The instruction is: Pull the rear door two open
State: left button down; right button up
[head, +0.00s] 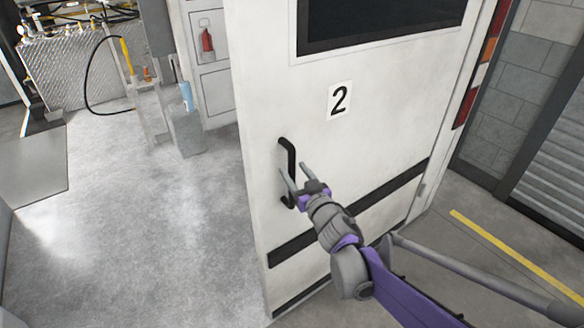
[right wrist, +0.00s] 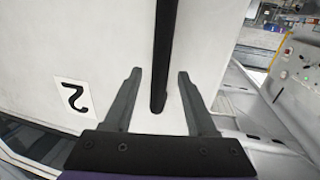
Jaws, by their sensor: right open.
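The rear door two (head: 330,180) is a white panel marked with a black 2, with a dark window at the top. It stands swung out, with its free edge at the left and floor showing past it. A black bar handle (head: 288,155) is near that edge. My right gripper (head: 294,178) is open at the handle's lower part. In the right wrist view, the handle (right wrist: 163,50) shows between the two spread fingers (right wrist: 159,72), which do not visibly close on it. The door's 2 (right wrist: 73,95) shows at the left there. My left gripper is not in view.
Open grey floor (head: 150,220) lies left of the door. A grey post with a block base (head: 187,132) and a fire extinguisher (head: 207,40) are behind it. A grey block wall (head: 510,90) and a yellow floor line (head: 510,252) are at the right.

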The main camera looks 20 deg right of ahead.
jog(key=shift+w+a, duration=0.2)
jog(key=shift+w, duration=1)
grip_shut()
dwell(0.6)
